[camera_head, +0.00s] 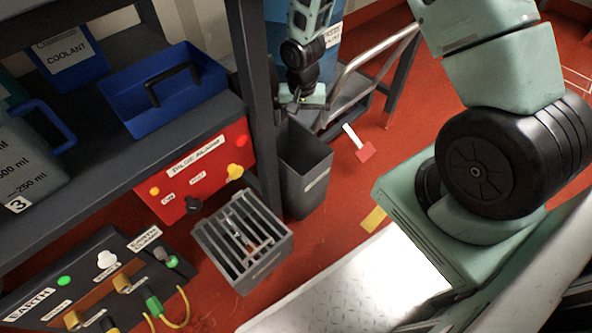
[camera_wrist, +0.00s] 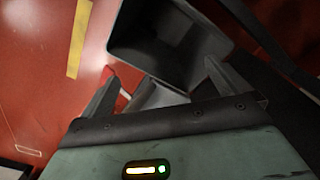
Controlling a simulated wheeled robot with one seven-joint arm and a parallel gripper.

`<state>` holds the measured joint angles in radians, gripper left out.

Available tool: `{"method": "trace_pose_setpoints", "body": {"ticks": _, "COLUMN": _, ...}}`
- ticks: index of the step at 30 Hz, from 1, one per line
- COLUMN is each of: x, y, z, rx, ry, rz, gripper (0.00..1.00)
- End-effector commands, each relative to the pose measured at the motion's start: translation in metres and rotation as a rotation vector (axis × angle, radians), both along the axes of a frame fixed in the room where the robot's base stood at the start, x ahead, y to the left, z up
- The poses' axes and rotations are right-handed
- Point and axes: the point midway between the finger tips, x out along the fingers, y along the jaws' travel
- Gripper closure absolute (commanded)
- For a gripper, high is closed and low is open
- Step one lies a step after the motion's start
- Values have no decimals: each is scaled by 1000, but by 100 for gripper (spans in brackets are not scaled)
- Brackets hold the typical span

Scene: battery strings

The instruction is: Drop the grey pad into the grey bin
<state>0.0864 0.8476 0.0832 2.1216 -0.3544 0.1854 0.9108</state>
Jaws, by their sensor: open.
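The grey bin (camera_head: 305,168) stands upright on the red floor beside a dark post, its top open. My gripper (camera_head: 291,108) is just above the bin's far rim in the head view. In the wrist view my gripper (camera_wrist: 160,72) has its two fingers spread wide apart, with the bin's dark opening (camera_wrist: 165,35) beyond them. A pale grey shape shows low between the fingers; I cannot tell if it is the grey pad or part of the bin. I cannot pick out the pad in the head view, and the bin's inside is too dark to read.
A slatted grey crate (camera_head: 216,262) and a red alarm box (camera_head: 193,180) are left of the bin. A blue tray (camera_head: 165,112) sits on the shelf. A red-headed tool (camera_head: 364,152) and a yellow strip (camera_head: 374,219) lie on otherwise bare floor to the right.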

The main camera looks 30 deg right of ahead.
Motion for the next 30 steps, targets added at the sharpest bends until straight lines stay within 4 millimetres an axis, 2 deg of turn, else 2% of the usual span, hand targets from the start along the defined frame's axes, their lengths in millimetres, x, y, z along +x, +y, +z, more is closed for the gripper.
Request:
{"method": "trace_pose_setpoints", "body": {"ticks": 1, "x": 1, "y": 0, "z": 18, "rx": 0, "ry": -2, "rz": 1, "gripper": 0}}
{"method": "trace_pose_setpoints", "body": {"ticks": 3, "x": 1, "y": 0, "z": 35, "rx": 0, "ry": -4, "rz": -1, "gripper": 0}}
{"method": "trace_pose_setpoints", "body": {"ticks": 9, "x": 1, "y": 0, "z": 83, "rx": -1, "ry": -3, "rz": 0, "gripper": 0}}
{"method": "trace_pose_setpoints", "body": {"ticks": 15, "x": 0, "y": 0, "z": 122, "rx": 0, "ry": -2, "rz": 1, "gripper": 0}}
{"method": "trace_pose_setpoints", "body": {"ticks": 21, "x": 0, "y": 0, "z": 143, "rx": 0, "ry": 0, "rz": 1, "gripper": 0}}
{"method": "trace_pose_setpoints", "body": {"ticks": 30, "x": 0, "y": 0, "z": 147, "rx": 0, "ry": 0, "rz": 1, "gripper": 0}}
